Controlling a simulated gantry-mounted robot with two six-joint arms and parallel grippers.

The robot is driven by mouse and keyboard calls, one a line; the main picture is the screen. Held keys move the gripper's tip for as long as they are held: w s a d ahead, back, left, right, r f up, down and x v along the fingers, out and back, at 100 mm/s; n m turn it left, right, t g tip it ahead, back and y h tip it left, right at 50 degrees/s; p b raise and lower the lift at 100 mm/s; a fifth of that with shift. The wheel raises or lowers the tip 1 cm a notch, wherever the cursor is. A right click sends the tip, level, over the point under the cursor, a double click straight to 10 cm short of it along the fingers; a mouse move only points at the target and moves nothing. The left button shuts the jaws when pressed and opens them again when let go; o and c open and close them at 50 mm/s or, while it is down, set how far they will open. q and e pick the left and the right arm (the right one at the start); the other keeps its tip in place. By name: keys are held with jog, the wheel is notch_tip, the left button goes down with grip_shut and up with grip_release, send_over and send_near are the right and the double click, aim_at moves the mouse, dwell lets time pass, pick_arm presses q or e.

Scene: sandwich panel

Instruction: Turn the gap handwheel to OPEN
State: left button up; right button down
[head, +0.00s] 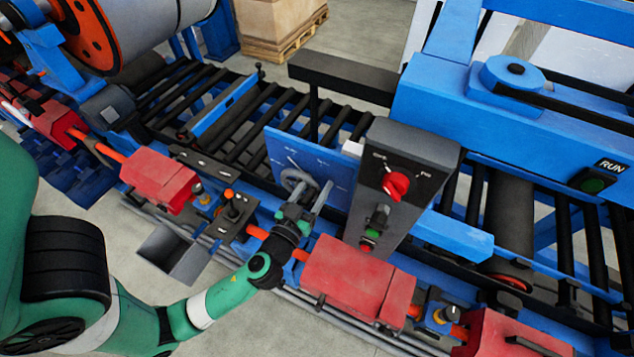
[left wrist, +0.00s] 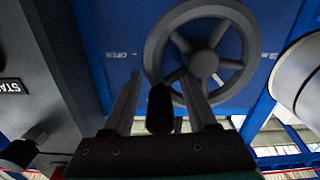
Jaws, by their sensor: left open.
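The grey handwheel (left wrist: 204,64) is on a blue panel (head: 285,155); its rim, spokes and hub show in the left wrist view. In the head view the wheel (head: 291,176) is partly behind my gripper. A dark handle knob (left wrist: 160,108) stands out from its lower left rim towards the camera. A white OPEN label (left wrist: 122,55) with a small mark is on the panel left of the wheel. My left gripper (head: 312,187) is open at the wheel. In the left wrist view the knob appears between its fingers (left wrist: 160,95); contact cannot be told. My right gripper is not seen.
A grey console (head: 410,145) with a red selector knob (head: 396,185) stands close right of the wheel. A roller conveyor (head: 185,88) runs behind.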

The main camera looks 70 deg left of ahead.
pick_arm(q)
jog(key=shift+r, duration=0.1)
grip_shut()
